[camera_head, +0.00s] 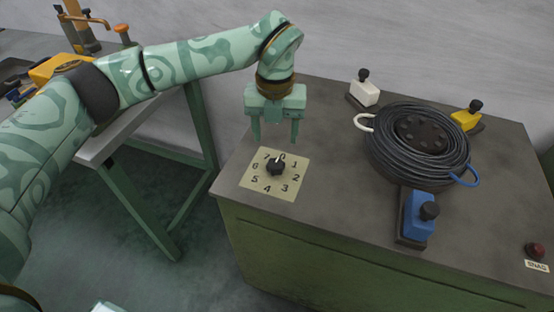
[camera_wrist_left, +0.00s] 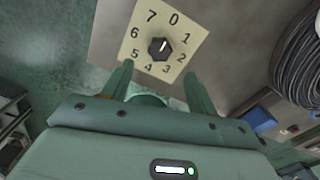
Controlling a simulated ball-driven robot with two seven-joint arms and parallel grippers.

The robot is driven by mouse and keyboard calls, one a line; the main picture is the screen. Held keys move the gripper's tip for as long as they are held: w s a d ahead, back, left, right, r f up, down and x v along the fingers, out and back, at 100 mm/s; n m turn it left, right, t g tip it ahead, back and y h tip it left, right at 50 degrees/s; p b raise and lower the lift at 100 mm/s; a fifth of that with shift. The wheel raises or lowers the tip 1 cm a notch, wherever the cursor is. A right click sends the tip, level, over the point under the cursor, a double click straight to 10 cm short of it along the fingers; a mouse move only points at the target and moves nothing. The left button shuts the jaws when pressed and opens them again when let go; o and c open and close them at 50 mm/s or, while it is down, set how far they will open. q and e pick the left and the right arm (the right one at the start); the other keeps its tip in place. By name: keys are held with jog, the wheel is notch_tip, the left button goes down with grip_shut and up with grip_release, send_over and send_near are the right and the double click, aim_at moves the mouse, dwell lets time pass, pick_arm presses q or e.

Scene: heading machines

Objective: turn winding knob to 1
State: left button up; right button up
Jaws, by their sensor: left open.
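The black winding knob (camera_head: 276,166) sits at the middle of a cream dial plate (camera_head: 253,181) numbered 0 to 7, on the grey bench top. Its white pointer mark points at or close to 0, at the plate's far side. The knob also shows in the left wrist view (camera_wrist_left: 159,48), with the mark leaning toward 0. My left gripper (camera_head: 274,140) is open and empty, pointing down above the far side of the dial. In the left wrist view its two fingers (camera_wrist_left: 158,84) stand apart, and the knob shows beyond their tips, not between them. My right gripper is not in view.
A coil of black cable (camera_head: 417,140) lies right of the dial. White (camera_head: 364,93), yellow (camera_head: 466,119) and blue (camera_head: 416,218) blocks with black knobs stand around it. A red button (camera_head: 535,250) is at the far right. Bench space between dial and coil is clear.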

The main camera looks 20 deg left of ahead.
aim_at(275, 162)
pick_arm(q)
notch_tip(275, 162, down, 9)
jog(key=shift+r+b, duration=0.15)
jog(key=shift+b, duration=0.9)
jog(key=shift+r, duration=0.1)
jog(key=c, duration=1)
